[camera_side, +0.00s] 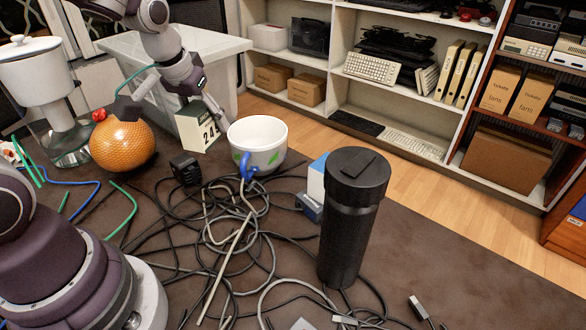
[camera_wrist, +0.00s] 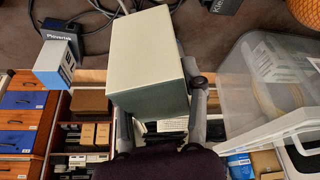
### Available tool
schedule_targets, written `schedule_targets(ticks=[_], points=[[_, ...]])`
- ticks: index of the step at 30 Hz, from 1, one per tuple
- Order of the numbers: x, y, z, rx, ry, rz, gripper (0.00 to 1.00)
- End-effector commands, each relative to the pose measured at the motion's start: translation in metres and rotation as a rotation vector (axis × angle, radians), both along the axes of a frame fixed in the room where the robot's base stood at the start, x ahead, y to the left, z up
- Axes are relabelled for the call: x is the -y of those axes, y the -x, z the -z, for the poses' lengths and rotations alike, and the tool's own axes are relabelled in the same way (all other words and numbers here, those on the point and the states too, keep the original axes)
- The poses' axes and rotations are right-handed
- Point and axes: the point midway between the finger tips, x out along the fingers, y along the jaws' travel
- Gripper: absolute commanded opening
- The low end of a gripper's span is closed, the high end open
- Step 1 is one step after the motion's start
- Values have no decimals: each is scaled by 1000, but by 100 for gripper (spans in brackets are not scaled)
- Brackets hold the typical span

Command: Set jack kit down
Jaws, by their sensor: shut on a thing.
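The jack kit appears to be the cream box with dark green sides and a "24" marking (camera_side: 198,127); no name is readable on it. In the wrist view the box (camera_wrist: 147,60) fills the middle, cream face up and dark green end toward me. My gripper (camera_side: 190,92) is shut on it, with one finger on each side (camera_wrist: 160,100). In the side view the box is tilted, behind the mug near the table's far edge. I cannot tell whether its underside touches the brown table (camera_side: 440,240).
A white mug (camera_side: 258,146) and orange ball (camera_side: 122,146) stand close by. A clear bin (camera_side: 215,62) is behind. A small blue-white box (camera_side: 316,178), black canister (camera_side: 352,220) and tangled cables (camera_side: 235,235) occupy the middle. The right side of the table is largely bare.

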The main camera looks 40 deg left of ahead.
Motion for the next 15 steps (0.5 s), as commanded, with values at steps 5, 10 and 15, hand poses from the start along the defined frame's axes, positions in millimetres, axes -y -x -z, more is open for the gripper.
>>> schedule_targets(ticks=[5,10,15], points=[[53,-17,-18,13,-12,305,3],[98,-8,-8,9,-18,484,3],[137,15,13,10,-18,605,3]])
